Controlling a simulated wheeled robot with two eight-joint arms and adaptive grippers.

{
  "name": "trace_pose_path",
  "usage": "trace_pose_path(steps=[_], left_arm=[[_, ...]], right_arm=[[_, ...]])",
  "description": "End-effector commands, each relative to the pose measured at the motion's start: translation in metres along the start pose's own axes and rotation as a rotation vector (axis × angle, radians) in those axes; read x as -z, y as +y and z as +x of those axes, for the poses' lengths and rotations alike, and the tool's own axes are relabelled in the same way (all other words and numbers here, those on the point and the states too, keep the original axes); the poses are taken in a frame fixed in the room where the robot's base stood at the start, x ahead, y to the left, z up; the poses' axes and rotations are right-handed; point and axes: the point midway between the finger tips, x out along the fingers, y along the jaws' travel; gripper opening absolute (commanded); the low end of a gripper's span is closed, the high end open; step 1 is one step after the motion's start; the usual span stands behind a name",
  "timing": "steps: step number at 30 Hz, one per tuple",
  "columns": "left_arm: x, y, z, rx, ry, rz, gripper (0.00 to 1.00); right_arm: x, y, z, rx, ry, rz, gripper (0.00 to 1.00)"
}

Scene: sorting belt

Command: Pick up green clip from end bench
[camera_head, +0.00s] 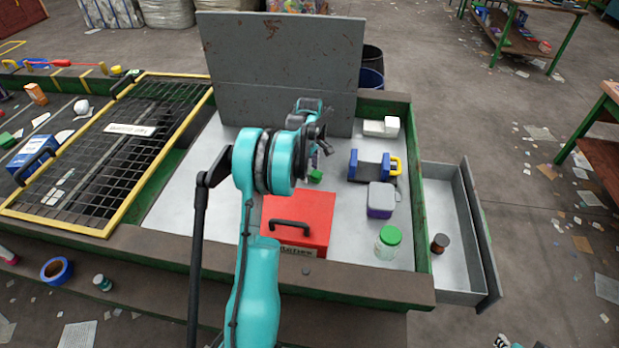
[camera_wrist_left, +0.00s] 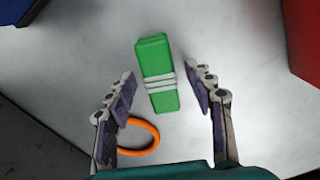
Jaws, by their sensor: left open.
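The green clip (camera_head: 315,176) lies on the pale top of the end bench (camera_head: 185,205), mostly hidden behind my left arm in the head view. In the left wrist view the green clip (camera_wrist_left: 158,74) is a long green block with white bands round its lower middle. My left gripper (camera_head: 322,146) is over the clip. In the wrist view the left gripper (camera_wrist_left: 162,82) is open, with one finger on each side of the clip and a gap to both. An orange ring (camera_wrist_left: 139,136) lies just below the clip, near the left finger. My right gripper is not seen.
A red box (camera_head: 298,220) with a black handle stands close in front. A blue clamp-like object (camera_head: 372,165), a grey-purple box (camera_head: 381,200) and a green-lidded jar (camera_head: 387,242) stand to the right. A grey upright panel (camera_head: 280,70) closes the back. An open drawer (camera_head: 450,225) holds a brown bottle.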

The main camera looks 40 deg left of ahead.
Motion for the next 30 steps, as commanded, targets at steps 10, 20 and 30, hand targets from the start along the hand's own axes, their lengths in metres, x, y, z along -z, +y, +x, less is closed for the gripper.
trace_pose_path(steps=[10,20,30], left_arm=[[0.0,0.0,0.003,0.0,0.0,0.001,0.27],[0.0,0.0,0.003,0.0,0.0,0.001,0.06],[0.0,0.0,-0.02,0.0,0.0,0.001,0.06]], right_arm=[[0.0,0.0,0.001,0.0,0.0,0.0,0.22],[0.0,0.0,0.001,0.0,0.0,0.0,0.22],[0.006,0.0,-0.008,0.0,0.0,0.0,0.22]])
